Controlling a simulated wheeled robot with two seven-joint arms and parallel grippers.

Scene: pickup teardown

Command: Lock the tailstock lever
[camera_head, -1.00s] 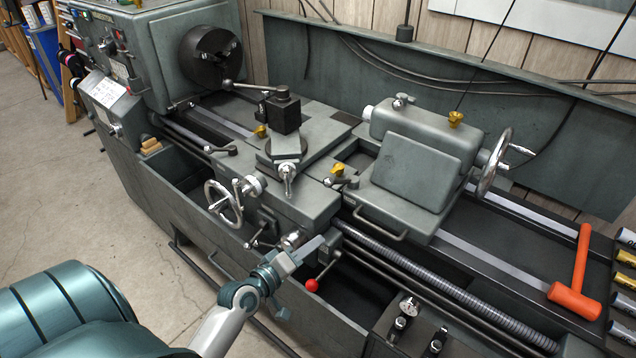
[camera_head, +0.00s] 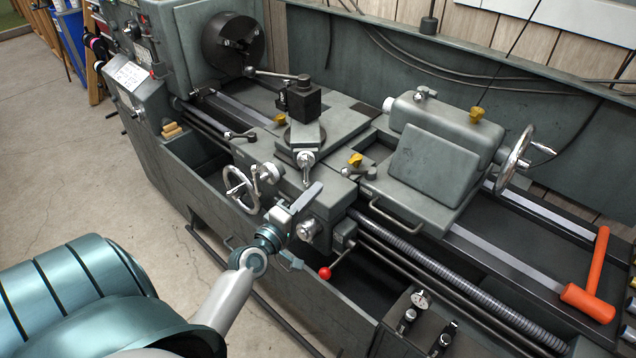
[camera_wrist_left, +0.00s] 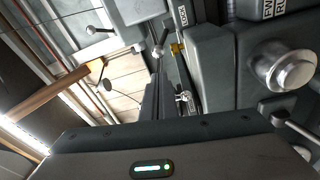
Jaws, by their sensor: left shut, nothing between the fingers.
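The grey tailstock (camera_head: 440,130) stands on the bed at the right of the head view, with a handwheel (camera_head: 516,160) on its right end. A small lever with a metal knob (camera_head: 425,93) and a yellow knob (camera_head: 476,114) sit on its top. Another yellow-knobbed lever (camera_head: 355,160) is low at its left side. I cannot tell which one is the lock lever. My left gripper (camera_head: 310,197) is shut and empty in front of the carriage, left of the tailstock and apart from it. The left wrist view shows grey machine parts and a yellow knob (camera_wrist_left: 177,48). My right gripper is out of view.
The carriage handwheel (camera_head: 241,190) and a red-knobbed lever (camera_head: 325,272) are near my left gripper. The toolpost (camera_head: 304,103) stands left of the tailstock. An orange mallet (camera_head: 588,301) lies at the right. Open floor (camera_head: 80,175) is at the left.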

